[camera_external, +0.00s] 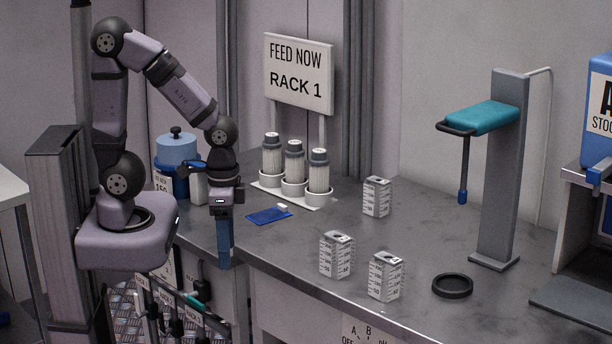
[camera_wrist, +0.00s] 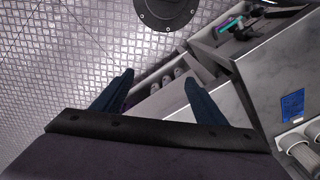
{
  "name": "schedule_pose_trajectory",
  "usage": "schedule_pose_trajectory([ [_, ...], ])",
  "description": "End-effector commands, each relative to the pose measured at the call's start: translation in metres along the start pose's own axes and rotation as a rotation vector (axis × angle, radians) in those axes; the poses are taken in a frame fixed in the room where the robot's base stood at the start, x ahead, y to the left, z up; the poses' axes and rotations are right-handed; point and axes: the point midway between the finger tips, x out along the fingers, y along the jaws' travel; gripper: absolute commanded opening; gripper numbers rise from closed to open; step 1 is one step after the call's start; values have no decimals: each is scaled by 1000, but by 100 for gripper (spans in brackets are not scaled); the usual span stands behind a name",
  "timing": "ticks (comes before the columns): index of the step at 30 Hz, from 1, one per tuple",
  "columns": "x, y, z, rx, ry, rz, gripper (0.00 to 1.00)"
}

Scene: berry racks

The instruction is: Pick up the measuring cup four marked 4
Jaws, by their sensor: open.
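Several-sided white measuring cups with dark scale marks stand on the grey counter in the external view: one at the back (camera_external: 376,197), one nearer the front (camera_external: 337,255), and one at the front edge (camera_external: 385,277). Their number marks are too small to read, so I cannot tell which is cup four. My gripper (camera_external: 224,256) points down at the counter's left front edge, well left of all three cups. In the wrist view my gripper (camera_wrist: 158,82) has its two dark blue fingers apart with nothing between them. No cup can be made out in that view.
A rack of three white filter cylinders (camera_external: 293,168) stands behind a blue mat (camera_external: 268,215). A black ring (camera_external: 452,286) lies right of the cups. A grey post (camera_external: 497,170) with a teal arm (camera_external: 490,117) rises behind it. The counter between mat and cups is clear.

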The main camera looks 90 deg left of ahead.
Motion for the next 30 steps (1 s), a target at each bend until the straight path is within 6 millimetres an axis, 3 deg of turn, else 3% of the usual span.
schedule_pose_trajectory([
  [15,0,0,0,-1,1,0,66],
  [20,-4,-7,-18,-40,55,-19,66],
  [23,-13,-18,-48,-109,153,-46,66],
  [26,-29,-37,-98,-203,320,-74,66],
  [30,-59,-66,-192,-258,651,-89,66],
])
